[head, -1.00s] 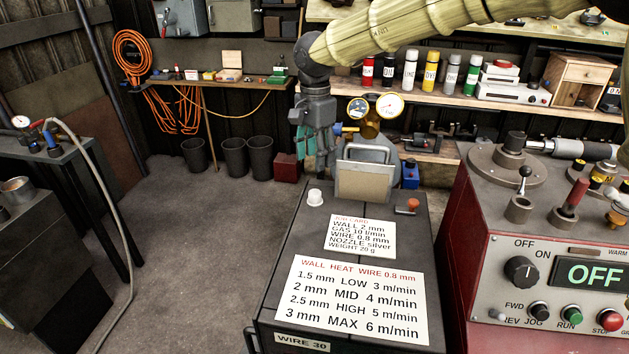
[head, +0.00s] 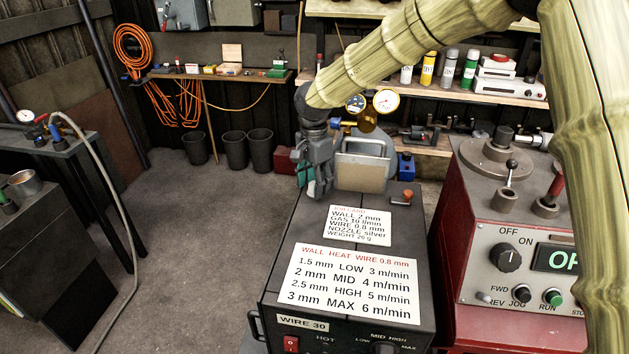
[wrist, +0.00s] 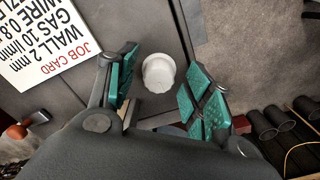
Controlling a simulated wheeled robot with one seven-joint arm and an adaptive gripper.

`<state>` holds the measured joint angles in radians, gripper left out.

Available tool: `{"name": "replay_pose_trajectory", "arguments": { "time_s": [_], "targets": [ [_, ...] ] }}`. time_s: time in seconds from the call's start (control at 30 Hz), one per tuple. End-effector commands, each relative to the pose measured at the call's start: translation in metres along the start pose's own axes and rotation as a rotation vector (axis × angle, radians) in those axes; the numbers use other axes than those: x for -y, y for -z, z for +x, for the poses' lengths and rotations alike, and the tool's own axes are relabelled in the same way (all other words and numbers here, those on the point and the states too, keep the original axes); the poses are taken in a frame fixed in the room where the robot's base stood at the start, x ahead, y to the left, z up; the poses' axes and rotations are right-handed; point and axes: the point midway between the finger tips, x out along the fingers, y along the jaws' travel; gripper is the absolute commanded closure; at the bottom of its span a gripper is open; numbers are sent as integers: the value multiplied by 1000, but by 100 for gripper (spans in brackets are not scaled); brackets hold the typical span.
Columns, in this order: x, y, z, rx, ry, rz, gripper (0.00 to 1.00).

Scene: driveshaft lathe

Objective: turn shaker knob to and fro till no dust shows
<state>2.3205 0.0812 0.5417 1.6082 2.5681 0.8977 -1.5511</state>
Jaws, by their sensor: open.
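A short white round knob (wrist: 159,73) stands on the dark top of a box-shaped machine (head: 290,225). No label on the knob shows, so I cannot tell for sure that it is the shaker knob. In the wrist view the green-padded fingers are open, one on each side of the knob, with gaps between pads and knob. No dust can be made out.
A job card (head: 358,226) and a heat chart (head: 348,283) lie on the machine top. A metal handle with a tan plate (head: 361,176) stands close right of my gripper. An orange-topped lever (head: 402,197) is further right.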

Motion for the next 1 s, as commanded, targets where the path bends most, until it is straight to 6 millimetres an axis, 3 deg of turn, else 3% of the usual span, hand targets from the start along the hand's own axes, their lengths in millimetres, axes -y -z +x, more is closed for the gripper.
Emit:
{"name": "replay_pose_trajectory", "arguments": {
  "time_s": [0.13,0.3,0.4,1.0],
  "targets": [
    [0,0,0,0,0,1,51],
    [0,0,-1,0,0,1,82],
    [-1,0,0,0,0,1,94],
    [-2,1,-1,5,-2,131,94]
  ]
}}
